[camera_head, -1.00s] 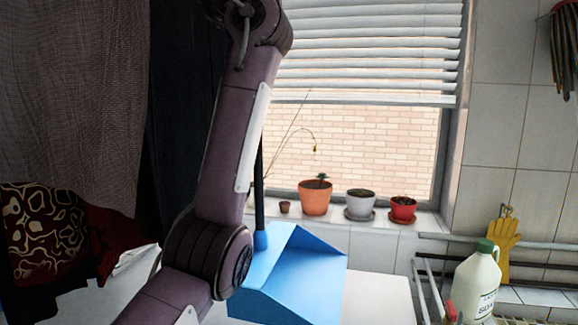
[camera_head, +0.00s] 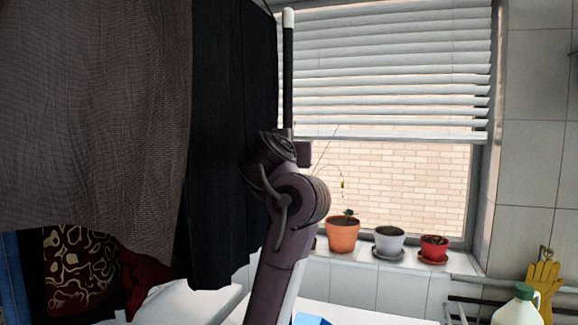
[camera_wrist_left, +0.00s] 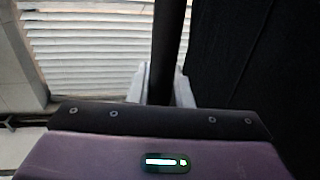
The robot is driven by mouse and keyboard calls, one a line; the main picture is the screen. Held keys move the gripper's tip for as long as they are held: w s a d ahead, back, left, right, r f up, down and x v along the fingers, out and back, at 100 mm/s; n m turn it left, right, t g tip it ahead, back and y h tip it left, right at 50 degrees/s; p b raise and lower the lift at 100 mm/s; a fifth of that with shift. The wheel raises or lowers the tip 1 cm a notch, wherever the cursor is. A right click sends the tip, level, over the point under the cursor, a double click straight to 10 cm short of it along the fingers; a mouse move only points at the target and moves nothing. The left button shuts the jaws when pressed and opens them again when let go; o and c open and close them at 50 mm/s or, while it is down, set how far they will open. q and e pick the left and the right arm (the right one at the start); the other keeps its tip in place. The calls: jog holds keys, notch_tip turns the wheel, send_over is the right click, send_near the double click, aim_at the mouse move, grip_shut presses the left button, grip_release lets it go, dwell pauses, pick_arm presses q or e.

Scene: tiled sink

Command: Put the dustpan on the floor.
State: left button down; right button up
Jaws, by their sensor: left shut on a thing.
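The dustpan has a blue pan (camera_head: 312,320) and a long black handle (camera_head: 288,75) with a white tip. The handle stands upright in front of the window. Only a small blue corner of the pan shows at the bottom edge of the head view; the rest is out of frame or behind my left arm. In the left wrist view, my left gripper (camera_wrist_left: 160,70) is shut on the black handle, a finger on each side. In the head view my arm hides the grip. My right gripper is not in view. The floor is not clearly seen.
Pots, including an orange one (camera_head: 342,236), stand on the windowsill (camera_head: 455,262). A white jug (camera_head: 517,310) and yellow gloves (camera_head: 543,283) are at the right. A white surface (camera_head: 390,316) lies below the window.

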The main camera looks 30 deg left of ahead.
pick_arm(q)
jog(key=shift+a+f, duration=0.1)
jog(key=shift+f, duration=1.65)
jog(key=c, duration=1.3)
grip_release()
jog(key=shift+f, duration=0.1)
